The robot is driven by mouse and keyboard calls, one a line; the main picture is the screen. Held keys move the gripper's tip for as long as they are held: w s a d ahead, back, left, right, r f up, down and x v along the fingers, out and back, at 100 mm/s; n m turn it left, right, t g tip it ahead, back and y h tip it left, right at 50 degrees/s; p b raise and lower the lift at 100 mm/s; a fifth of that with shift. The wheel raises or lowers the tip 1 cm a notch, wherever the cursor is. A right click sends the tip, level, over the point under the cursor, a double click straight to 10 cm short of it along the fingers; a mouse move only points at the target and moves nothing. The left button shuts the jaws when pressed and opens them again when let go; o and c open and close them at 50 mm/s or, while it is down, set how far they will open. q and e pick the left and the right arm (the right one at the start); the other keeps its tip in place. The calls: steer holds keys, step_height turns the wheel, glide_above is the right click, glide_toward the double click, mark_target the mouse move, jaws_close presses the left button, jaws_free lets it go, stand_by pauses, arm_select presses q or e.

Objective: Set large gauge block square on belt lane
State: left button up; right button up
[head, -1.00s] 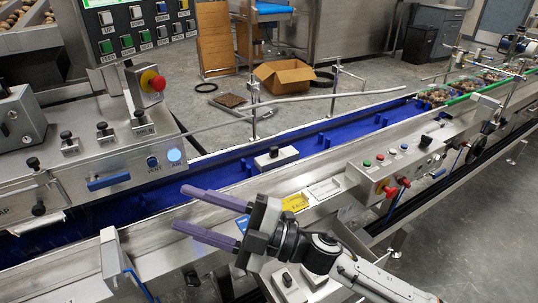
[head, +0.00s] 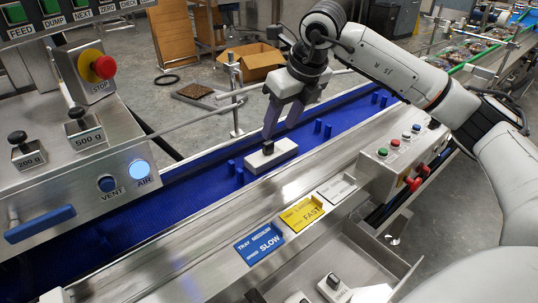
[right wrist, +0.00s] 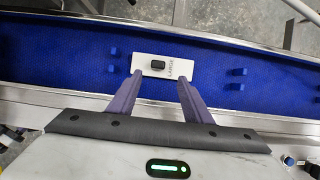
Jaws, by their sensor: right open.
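The large gauge block (head: 281,153), a pale flat block with a black knob on top, lies on the blue belt lane (head: 205,190). Its long side looks roughly in line with the lane. In the right wrist view the block (right wrist: 181,70) shows the word LARGE beside its knob. My right gripper (head: 280,131) is open, purple fingers pointing down at the block. In the right wrist view the fingertips (right wrist: 160,77) lie to either side of the knob, near the block's front edge; whether they touch it I cannot tell. My left gripper is not in view.
Small blue pegs (head: 323,130) stand on the belt on both sides of the block. A metal rail (head: 190,127) runs along the far side. Blue and yellow plates (head: 302,214) lie on the near ledge. The control panel (head: 75,160) with weights stands at left.

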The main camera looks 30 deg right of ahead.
mark_target(269, 142)
steer(key=x, duration=0.7)
steer(key=shift+w+a+b, duration=0.25)
steer(key=shift+w+b, duration=0.05)
steer(key=shift+b, duration=0.05)
steer(key=shift+r, duration=0.1)
jaws_close()
